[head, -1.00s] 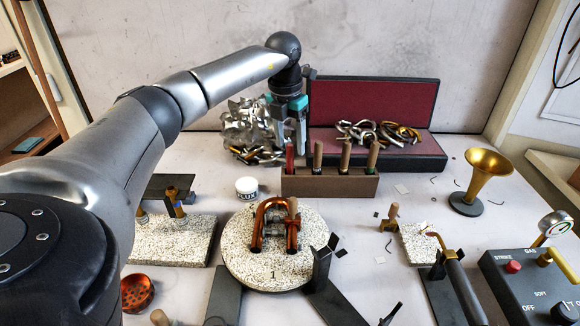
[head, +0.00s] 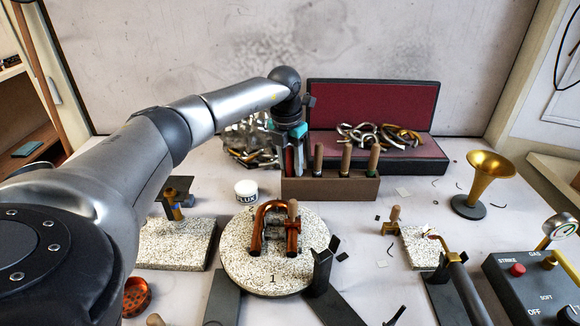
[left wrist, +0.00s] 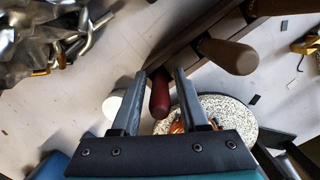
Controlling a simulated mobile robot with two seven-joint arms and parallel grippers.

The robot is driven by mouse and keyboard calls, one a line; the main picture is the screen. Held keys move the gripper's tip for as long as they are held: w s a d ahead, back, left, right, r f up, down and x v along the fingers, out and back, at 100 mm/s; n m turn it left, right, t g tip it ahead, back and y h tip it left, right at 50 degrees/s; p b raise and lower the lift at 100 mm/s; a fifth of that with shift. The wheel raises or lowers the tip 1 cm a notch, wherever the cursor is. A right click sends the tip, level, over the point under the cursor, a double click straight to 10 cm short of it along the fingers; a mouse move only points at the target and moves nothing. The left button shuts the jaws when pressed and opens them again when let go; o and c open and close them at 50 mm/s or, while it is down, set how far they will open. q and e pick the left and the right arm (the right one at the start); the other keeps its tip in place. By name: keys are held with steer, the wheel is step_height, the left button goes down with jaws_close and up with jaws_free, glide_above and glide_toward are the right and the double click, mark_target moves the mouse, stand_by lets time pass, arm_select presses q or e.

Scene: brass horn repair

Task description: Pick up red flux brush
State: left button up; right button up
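The red flux brush (head: 289,160) stands upright in the left end of the brown tool rack (head: 330,188). In the left wrist view its red handle (left wrist: 160,95) lies between the two fingers. My left gripper (head: 293,165) is open and has come down around the handle, with one finger on each side. In the left wrist view small gaps show between the fingers (left wrist: 160,92) and the handle. The brush's lower end is hidden in the rack. My right gripper does not show in either view.
Several wooden-handled tools (head: 346,158) stand in the same rack. A red-lined case (head: 372,108) with metal tubes is behind it. A pile of metal parts (head: 245,140) lies to the left. A white flux jar (head: 246,190) and a round speckled block (head: 240,250) are in front.

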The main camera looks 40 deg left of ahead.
arm_select(q)
jaws_close()
steer(key=shift+r, duration=0.1)
stand_by(0.4)
